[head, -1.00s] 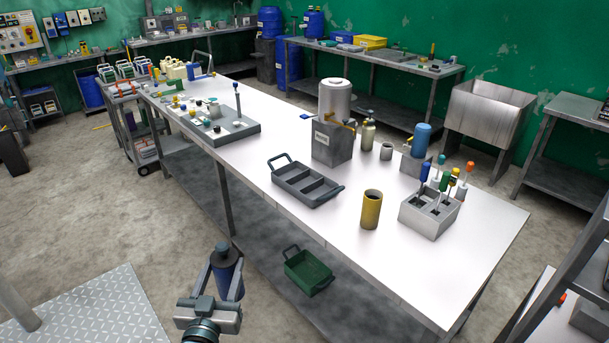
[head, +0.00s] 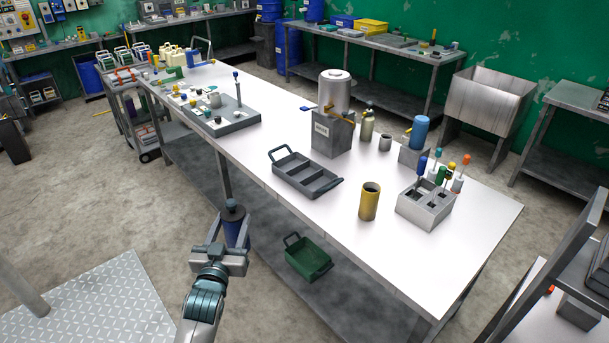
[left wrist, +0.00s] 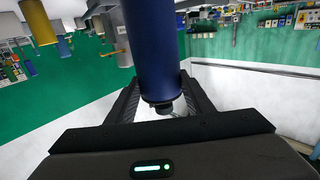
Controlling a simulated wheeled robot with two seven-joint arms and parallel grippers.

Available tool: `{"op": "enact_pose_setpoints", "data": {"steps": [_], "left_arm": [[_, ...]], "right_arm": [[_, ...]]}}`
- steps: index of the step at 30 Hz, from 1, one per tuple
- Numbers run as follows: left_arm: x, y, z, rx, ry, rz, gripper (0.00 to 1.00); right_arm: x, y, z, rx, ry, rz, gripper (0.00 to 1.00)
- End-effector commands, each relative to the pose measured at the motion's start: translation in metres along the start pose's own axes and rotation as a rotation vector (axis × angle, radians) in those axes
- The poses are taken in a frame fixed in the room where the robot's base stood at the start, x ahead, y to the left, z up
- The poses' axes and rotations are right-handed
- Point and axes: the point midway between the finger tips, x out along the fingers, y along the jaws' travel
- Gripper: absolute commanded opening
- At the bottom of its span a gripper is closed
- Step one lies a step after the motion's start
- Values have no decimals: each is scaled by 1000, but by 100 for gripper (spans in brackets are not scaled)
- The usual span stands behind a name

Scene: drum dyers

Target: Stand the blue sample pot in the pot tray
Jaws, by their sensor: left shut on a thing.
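The blue sample pot (head: 236,232) is a dark blue cylinder with a dark top, upright in my left gripper (head: 231,222). The gripper is shut on it in front of the table's near edge, with floor below. In the left wrist view the pot (left wrist: 152,50) fills the middle between the two fingers (left wrist: 160,98). My right gripper is not in view.
Near the tray on the white table (head: 300,230) are a yellow cylinder (head: 369,202), a steel dispenser (head: 333,135) and a grey tool block (head: 425,207). A grey board with small parts (head: 220,122) lies left. A green crate (head: 308,260) sits on the lower shelf.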

Motion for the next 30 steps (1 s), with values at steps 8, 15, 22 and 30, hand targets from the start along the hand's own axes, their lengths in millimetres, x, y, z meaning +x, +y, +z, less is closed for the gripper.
{"op": "enact_pose_setpoints", "data": {"steps": [8,15,22,30], "left_arm": [[0,0,-1,0,3,0,4],[-7,1,4,-1,3,0,4],[-44,5,25,-2,2,-5,4],[-126,8,54,-3,2,-24,4]], "right_arm": [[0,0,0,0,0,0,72],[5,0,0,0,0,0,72],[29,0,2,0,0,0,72],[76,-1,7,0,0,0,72]]}}
